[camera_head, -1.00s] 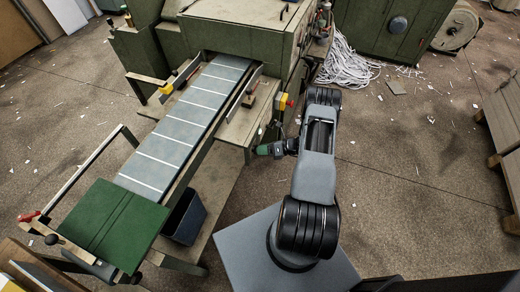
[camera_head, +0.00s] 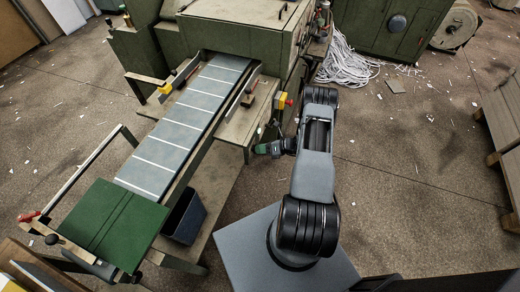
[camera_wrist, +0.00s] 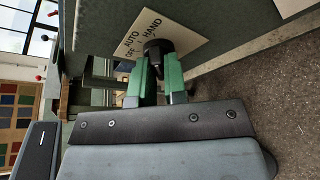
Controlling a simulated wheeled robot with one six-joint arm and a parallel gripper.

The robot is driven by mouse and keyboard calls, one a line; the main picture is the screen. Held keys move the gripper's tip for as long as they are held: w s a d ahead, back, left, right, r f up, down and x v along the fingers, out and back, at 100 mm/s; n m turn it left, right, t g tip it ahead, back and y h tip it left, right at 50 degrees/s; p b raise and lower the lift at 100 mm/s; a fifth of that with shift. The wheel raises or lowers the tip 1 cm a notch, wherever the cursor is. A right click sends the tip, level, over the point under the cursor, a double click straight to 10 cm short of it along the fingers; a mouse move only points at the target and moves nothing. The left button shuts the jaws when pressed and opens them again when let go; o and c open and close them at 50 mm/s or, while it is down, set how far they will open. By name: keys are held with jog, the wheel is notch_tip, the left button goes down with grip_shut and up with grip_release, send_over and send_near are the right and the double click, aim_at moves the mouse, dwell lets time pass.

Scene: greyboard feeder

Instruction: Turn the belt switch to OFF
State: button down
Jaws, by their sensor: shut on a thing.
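The belt switch has a dark round knob (camera_wrist: 158,47) on a cream label plate (camera_wrist: 172,28) marked AUTO, OFF and HAND, seen tilted in the wrist view. My gripper (camera_wrist: 160,66) has its green fingers shut on the knob. The fingers hide part of the knob, and I cannot tell which mark it points to. In the head view my gripper (camera_head: 261,149) is against the side of the green feeder, and the switch itself is hidden there. The belt (camera_head: 190,118) is grey with white cross lines.
A yellow box with a red button (camera_head: 284,101) sits on the machine just above my gripper. A dark bin (camera_head: 186,218) stands under the belt. A green board (camera_head: 108,225) is at the belt's lower end. The floor to the right is mostly open, with paper scraps.

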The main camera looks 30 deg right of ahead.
jog(key=shift+a, duration=0.2)
jog(key=shift+n, duration=0.3)
jog(key=n+t+h+b, duration=0.2)
jog(key=n+b, duration=0.2)
jog(key=b, duration=0.2)
jog(key=n+t+h+b, duration=0.1)
jog(key=n+h+b, duration=0.1)
jog(key=b, duration=0.5)
jog(key=n+t+h+b, duration=0.1)
jog(key=n+t+b, duration=0.1)
jog(key=n+b, duration=0.3)
jog(key=shift+s+a+f+n+t+h+b, duration=0.2)
jog(key=shift+s+a+n+t+h+b, duration=0.15)
jog(key=shift+b, duration=0.8)
jog(key=shift+r, duration=0.15)
